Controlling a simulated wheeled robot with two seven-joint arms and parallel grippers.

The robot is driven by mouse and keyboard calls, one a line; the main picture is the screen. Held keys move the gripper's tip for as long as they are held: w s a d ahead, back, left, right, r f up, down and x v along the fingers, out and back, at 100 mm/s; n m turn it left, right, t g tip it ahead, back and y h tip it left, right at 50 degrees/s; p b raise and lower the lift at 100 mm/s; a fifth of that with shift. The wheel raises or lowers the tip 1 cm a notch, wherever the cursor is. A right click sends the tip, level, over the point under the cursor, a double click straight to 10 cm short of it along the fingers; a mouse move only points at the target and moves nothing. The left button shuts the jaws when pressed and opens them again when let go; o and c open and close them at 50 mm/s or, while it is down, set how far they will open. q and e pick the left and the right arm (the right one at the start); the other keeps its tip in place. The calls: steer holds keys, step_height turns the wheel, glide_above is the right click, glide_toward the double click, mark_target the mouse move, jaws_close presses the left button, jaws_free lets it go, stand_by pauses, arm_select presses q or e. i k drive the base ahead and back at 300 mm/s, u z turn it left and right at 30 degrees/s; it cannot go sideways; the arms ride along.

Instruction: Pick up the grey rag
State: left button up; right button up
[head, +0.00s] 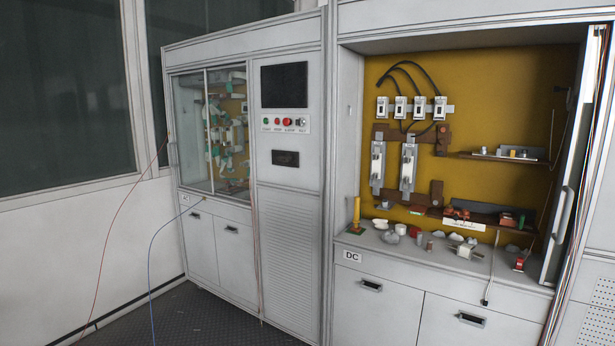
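Several small grey, crumpled-looking pieces lie on the counter (400,259) of the open DC cabinet at right. One grey piece (390,237) is at the left of the counter, one (457,237) near the middle and one (512,249) further right. They are too small to tell for sure which one is the grey rag. Neither of my grippers shows in the head view.
A yellow upright piece (356,213), white cups (380,224), a white fuse-like part (466,250) and a red part (520,262) crowd the counter. The sliding door (566,190) stands at the right. The glazed cabinet (212,130) is at left. Thin cables hang in front.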

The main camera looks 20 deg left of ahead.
mark_target(391, 237)
steer(key=u, duration=0.2)
steer(key=i, duration=1.15)
steer(key=u, duration=0.45)
steer(key=i, duration=0.7)
steer(key=u, duration=0.1)
